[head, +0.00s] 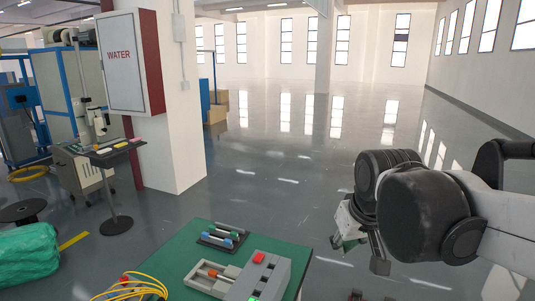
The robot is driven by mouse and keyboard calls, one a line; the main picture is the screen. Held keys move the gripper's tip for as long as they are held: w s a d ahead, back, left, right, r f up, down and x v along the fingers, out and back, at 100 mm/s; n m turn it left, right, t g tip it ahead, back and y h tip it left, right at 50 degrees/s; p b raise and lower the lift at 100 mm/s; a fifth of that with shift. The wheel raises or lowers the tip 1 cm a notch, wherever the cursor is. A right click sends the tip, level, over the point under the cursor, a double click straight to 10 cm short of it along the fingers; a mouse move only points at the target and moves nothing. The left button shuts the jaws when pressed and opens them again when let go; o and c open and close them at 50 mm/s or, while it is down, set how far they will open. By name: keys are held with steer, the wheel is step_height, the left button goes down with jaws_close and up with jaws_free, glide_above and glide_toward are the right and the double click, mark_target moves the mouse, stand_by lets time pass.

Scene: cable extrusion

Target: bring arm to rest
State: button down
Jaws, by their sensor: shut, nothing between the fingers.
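My gripper (360,245) hangs at the right of the head view, below the dark wrist joint of my arm. It is shut and empty, with its fingers pointing down. It is to the right of the green table (185,245), apart from it and over the grey floor. My arm reaches in from the right edge of the picture and is bent at the wrist.
On the green table are a grey box with red and green buttons (262,278), a tray with coloured parts (221,238) and yellow cables (130,289). A white pillar (185,130) with a WATER cabinet (128,62) stands behind. The floor (300,150) beyond is clear.

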steer(key=s+d+f+m+t, duration=0.1)
steer(key=s+d+f, duration=0.1)
steer(key=s, duration=0.4)
steer(key=s+d+f+m, duration=0.1)
steer(key=s+f, duration=0.2)
steer(key=s, duration=0.3)
steer(key=shift+s+d+t, duration=0.2)
steer(key=shift+d+t, duration=0.2)
steer(key=shift+f, duration=0.1)
